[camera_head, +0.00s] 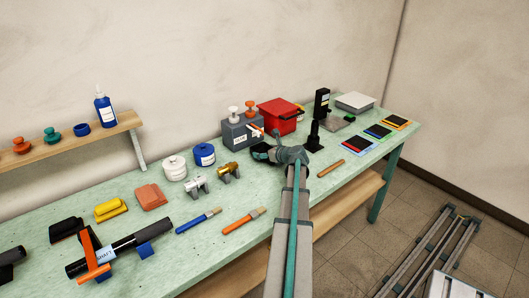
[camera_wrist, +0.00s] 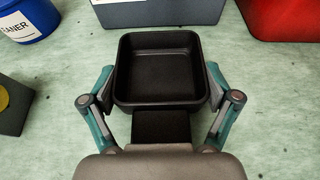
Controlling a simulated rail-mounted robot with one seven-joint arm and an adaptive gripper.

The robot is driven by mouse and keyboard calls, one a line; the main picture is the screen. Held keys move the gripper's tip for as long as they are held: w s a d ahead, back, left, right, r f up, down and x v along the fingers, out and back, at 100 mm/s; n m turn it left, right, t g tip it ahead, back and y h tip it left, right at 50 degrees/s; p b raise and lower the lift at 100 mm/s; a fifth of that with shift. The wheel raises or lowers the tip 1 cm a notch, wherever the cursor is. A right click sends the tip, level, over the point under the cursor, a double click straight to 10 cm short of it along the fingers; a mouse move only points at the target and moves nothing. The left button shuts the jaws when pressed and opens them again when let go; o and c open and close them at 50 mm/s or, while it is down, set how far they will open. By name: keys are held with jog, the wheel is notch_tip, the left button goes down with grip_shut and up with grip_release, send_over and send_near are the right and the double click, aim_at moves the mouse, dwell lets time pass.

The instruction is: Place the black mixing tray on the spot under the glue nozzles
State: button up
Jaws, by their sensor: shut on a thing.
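In the wrist view the black mixing tray (camera_wrist: 160,68) is a square, empty, open-topped box. A black tab (camera_wrist: 160,126) on its near side points towards my palm. My gripper (camera_wrist: 160,85) has one finger against each side wall of the tray and is shut on it. In the head view my gripper (camera_head: 268,154) is over the bench, just in front of the grey glue dispenser (camera_head: 236,136) with a white and an orange pump top. The dispenser's lower front (camera_wrist: 155,14) shows beyond the tray in the wrist view. The nozzle tips and the spot under them cannot be made out.
A red bin (camera_head: 280,116) stands right of the dispenser, and a blue tub (camera_head: 204,155) stands left. A black stand (camera_head: 315,135) is on the right. Bare green bench shows around the tray.

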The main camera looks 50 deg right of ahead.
jog(key=shift+f, duration=0.4)
jog(key=o, duration=1)
